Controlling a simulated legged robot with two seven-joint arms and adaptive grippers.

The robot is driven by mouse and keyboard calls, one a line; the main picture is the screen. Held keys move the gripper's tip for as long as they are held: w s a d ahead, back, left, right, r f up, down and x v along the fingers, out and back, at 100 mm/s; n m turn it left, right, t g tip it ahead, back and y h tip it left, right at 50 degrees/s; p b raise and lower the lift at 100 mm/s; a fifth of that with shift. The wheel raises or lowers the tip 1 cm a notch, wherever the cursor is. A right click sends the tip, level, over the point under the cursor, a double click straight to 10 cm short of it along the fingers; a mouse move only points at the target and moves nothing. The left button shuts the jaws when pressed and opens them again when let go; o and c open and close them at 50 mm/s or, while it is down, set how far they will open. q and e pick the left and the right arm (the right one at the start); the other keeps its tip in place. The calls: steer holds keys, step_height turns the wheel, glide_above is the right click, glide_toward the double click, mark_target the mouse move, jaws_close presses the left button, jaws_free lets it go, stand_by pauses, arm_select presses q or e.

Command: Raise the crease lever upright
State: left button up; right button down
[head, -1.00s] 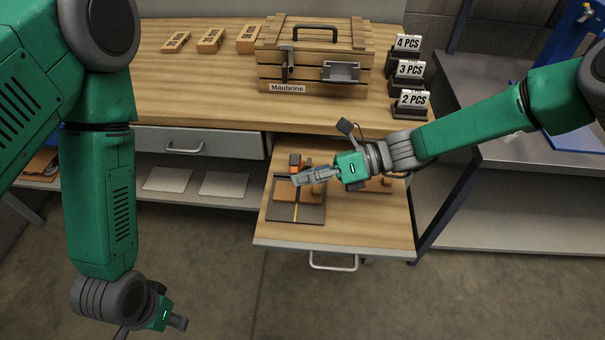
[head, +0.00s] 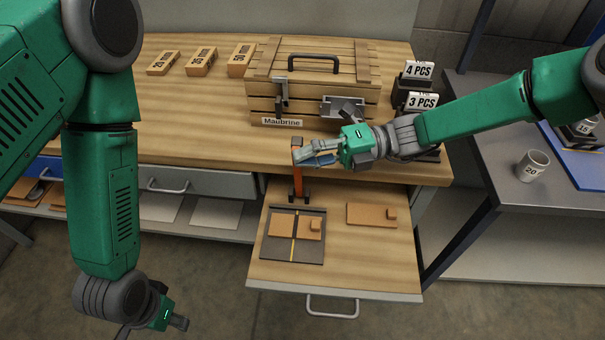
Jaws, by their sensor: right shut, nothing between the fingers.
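The orange crease lever (head: 298,183) stands about upright at the back edge of the dark creasing board (head: 278,254), in the open drawer. Its dark foot is at the drawer's back. My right gripper (head: 304,158) is shut with nothing between its fingers. Its fingertips are at the upper part of the lever and partly cover it; I cannot tell if they touch it. A brown piece (head: 290,226) with a small block lies on the board, across the yellow centre line. My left gripper (head: 180,322) hangs low at the left, away from the drawer; its fingers are too small to judge.
Another brown piece (head: 368,214) with a small block lies to the right in the drawer. The wooden Maubrine crate (head: 315,98) stands behind on the bench. Number cards (head: 420,70) stand right of it. A cup (head: 533,165) stands on the right table. The drawer's front is clear.

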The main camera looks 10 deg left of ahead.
steer(key=shift+w+b, duration=0.4)
steer(key=shift+w, duration=0.5)
stand_by(1.0)
